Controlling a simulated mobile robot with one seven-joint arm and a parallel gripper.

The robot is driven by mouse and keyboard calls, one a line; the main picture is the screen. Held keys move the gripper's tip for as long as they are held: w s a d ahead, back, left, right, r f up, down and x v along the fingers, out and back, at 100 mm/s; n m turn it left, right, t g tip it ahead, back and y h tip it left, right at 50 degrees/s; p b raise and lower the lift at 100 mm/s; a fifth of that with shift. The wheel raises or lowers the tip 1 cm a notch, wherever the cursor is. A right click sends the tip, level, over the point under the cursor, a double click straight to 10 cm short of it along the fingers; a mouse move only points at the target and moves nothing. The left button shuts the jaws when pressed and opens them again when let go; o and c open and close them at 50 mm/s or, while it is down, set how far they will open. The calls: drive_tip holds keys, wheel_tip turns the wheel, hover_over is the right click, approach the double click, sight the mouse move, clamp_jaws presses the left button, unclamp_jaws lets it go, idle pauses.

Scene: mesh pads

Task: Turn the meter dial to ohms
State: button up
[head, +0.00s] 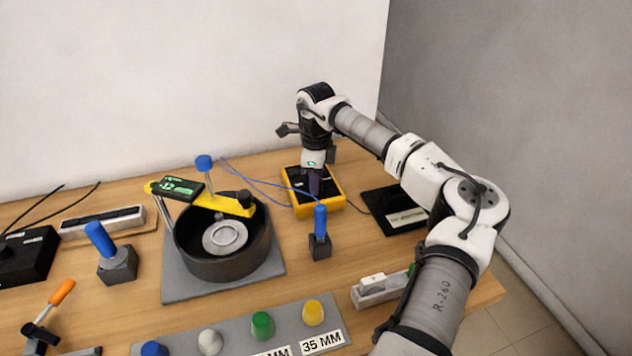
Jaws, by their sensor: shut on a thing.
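The meter (333,206) is a yellow-edged box with a dark face, lying on the table at the back, right of the round dark pot. My gripper (314,190) points straight down over the meter's face, and its dark fingers are shut on the dial. The dial itself is hidden by the fingers, and I cannot read its setting or the markings around it. A blue wire runs from the meter's side toward the left.
A dark pot (205,262) with a yellow bar across it stands left of the meter. A blue-handled probe (320,225) stands upright in a block in front of the meter. A black pad (391,213) lies to its right. A grey strip with coloured knobs (230,323) is at the front.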

drive_tip(key=m+b, duration=0.2)
drive_tip(key=m, duration=0.4)
drive_tip(key=shift+f+b, duration=0.1)
drive_tip(key=shift+b, duration=0.3)
drive_tip(key=m+b, duration=0.1)
drive_tip(key=m, duration=0.4)
drive_tip(key=shift+b, duration=0.3)
drive_tip(key=shift+m, duration=0.3)
drive_tip(key=o, duration=1)
drive_tip(key=shift+r, duration=0.2)
wheel_tip(320, 180, up, 14)
drive_tip(key=shift+f+b, duration=0.15)
drive_tip(key=shift+b, duration=0.8)
